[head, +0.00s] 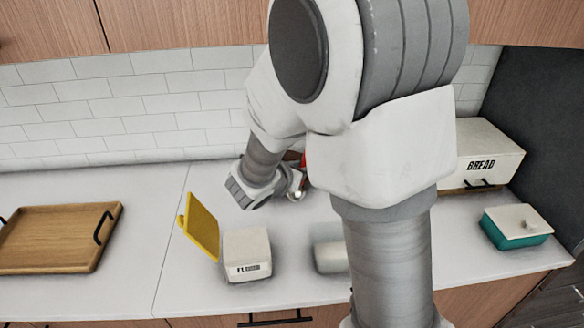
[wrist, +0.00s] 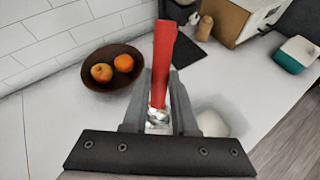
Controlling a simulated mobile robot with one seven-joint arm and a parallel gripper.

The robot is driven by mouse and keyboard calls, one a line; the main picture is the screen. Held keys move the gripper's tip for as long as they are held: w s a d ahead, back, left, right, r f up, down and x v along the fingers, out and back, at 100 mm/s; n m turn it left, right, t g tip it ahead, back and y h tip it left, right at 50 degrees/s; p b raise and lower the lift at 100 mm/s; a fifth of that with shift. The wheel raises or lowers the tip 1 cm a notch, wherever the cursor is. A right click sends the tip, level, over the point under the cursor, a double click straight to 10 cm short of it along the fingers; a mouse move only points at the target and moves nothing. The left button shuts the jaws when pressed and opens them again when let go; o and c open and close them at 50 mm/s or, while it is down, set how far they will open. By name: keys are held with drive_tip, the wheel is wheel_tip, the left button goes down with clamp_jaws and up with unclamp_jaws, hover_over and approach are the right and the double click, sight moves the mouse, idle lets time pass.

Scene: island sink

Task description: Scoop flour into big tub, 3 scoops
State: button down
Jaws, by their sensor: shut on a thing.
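My gripper (wrist: 160,95) is shut on a red-handled scoop (wrist: 163,55) with a shiny metal part between the fingers. In the head view the scoop's red handle (head: 303,159) shows beside my wrist, above the counter. A white flour container (head: 247,256), its label starting "FL", stands on the counter in front of my gripper, with a yellow lid (head: 202,226) tilted up at its left. A white tub (head: 329,257) stands to its right, partly hidden by my arm. A white rounded thing (wrist: 212,124) right of the fingers may be this tub. The scoop's contents cannot be seen.
A brown bowl (wrist: 96,86) with two fruits stands at the back left in the wrist view. A bread box (head: 484,150) and a teal box (head: 515,227) stand at the right. A wooden tray (head: 58,238) lies at the left.

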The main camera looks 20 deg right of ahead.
drive_tip(key=s+a+f+m+g+y, duration=0.5)
drive_tip(key=a+m+g, duration=0.3)
drive_tip(key=a+m, duration=0.35)
wheel_tip(320, 180, down, 10)
drive_tip(key=w+a+g+h+b, duration=0.1)
drive_tip(key=a+h+b, duration=0.1)
drive_tip(key=b, duration=0.4)
drive_tip(key=shift+a+r+h, duration=0.15)
drive_tip(key=shift+r+h, duration=0.1)
drive_tip(key=shift+h, duration=0.65)
drive_tip(key=shift+r, duration=0.15)
wheel_tip(320, 180, up, 8)
drive_tip(key=p, duration=0.6)
idle(0.8)
idle(0.7)
